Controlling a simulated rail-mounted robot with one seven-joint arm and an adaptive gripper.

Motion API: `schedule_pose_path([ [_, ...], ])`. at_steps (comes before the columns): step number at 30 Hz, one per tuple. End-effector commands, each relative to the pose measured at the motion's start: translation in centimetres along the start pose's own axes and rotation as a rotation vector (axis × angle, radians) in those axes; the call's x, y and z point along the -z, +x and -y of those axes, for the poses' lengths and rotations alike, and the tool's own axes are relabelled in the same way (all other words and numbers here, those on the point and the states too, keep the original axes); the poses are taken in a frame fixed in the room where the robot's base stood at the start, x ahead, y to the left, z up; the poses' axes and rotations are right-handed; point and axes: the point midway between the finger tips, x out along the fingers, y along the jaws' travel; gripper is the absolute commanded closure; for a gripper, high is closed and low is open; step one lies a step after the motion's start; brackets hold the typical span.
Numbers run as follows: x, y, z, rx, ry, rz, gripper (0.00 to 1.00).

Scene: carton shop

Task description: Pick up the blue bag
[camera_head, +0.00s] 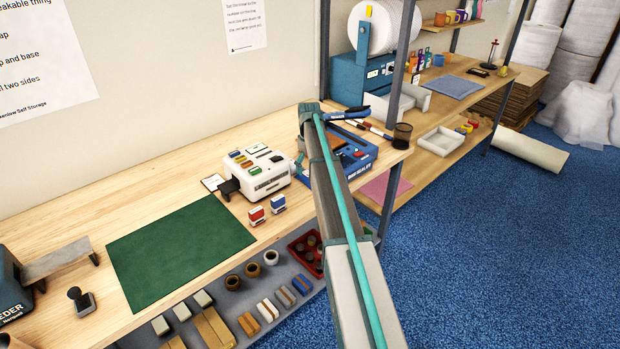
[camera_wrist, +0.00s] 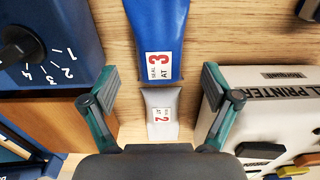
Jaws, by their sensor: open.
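The blue bag (camera_wrist: 157,30) lies on the wooden bench in the wrist view, at top centre, running off the top edge. It has a white label reading "SEAL AT 3". A grey-white bag (camera_wrist: 160,102) with a label marked 2 lies just nearer, at its lower end. My gripper (camera_wrist: 158,78) is open, its fingers on either side of the grey-white bag and the lower end of the blue bag. I see nothing held between them.
A blue machine with a numbered dial (camera_wrist: 45,45) stands close left of my gripper. A white label printer (camera_wrist: 275,105) stands close right; it also shows in the head view (camera_head: 262,176).

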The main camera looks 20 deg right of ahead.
Motion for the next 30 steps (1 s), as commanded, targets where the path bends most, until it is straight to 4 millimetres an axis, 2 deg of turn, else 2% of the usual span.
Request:
schedule_pose_path([
  [10, -0.4, 3.8, -0.1, 0.001, 0.000, 0.001, 0.12],
  [18, -0.4, 4.3, -0.1, 0.000, 0.000, 0.000, 0.14],
  [30, -0.4, 4.2, -0.1, 0.000, 0.000, 0.000, 0.79],
])
